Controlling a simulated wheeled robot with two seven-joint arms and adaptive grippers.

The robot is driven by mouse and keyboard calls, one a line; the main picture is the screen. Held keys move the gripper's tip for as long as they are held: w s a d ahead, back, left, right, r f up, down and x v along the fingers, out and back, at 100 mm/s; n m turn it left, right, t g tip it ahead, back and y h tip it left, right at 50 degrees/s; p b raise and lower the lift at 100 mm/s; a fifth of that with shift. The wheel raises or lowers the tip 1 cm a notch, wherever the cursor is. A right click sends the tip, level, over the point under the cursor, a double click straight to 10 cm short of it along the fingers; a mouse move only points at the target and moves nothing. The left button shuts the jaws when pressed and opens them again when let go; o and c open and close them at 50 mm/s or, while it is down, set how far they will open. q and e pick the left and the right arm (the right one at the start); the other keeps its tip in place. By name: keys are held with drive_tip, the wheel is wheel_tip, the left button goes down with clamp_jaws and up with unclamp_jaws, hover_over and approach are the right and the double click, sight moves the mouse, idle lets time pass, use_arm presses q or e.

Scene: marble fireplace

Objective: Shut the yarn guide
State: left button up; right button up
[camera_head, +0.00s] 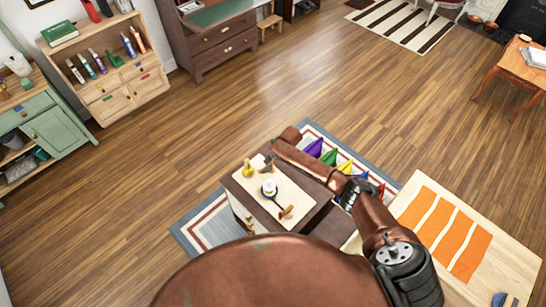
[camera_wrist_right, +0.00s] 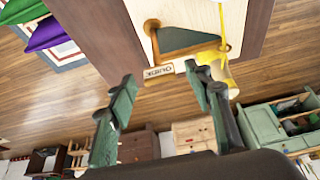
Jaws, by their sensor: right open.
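The yarn guide (camera_wrist_right: 185,40) looks like a dark teal wedge-shaped flap with a brown rim on a pale board, by a small wooden tag (camera_wrist_right: 158,73) reading "GUIDE". It seems to be the small dark piece (camera_head: 266,164) at the board's far edge in the head view. Its exact opening angle is unclear. My right gripper (camera_wrist_right: 160,84) is open and empty, its dark green fingers spread just short of the tag and guide. In the head view my right arm reaches across the box, and its fingers cannot be made out. My left gripper is not in view.
A yellow piece (camera_wrist_right: 222,78) stands close beside the right finger in the wrist view. On the board (camera_head: 288,190) are a white round piece (camera_head: 269,188) and a brown-handled piece (camera_head: 287,212). Several coloured pointed pieces lie beyond my arm. Wood floor surrounds the rug.

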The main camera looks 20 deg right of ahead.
drive_tip(key=v, duration=1.2)
drive_tip(key=shift+d, duration=0.1)
idle(0.4)
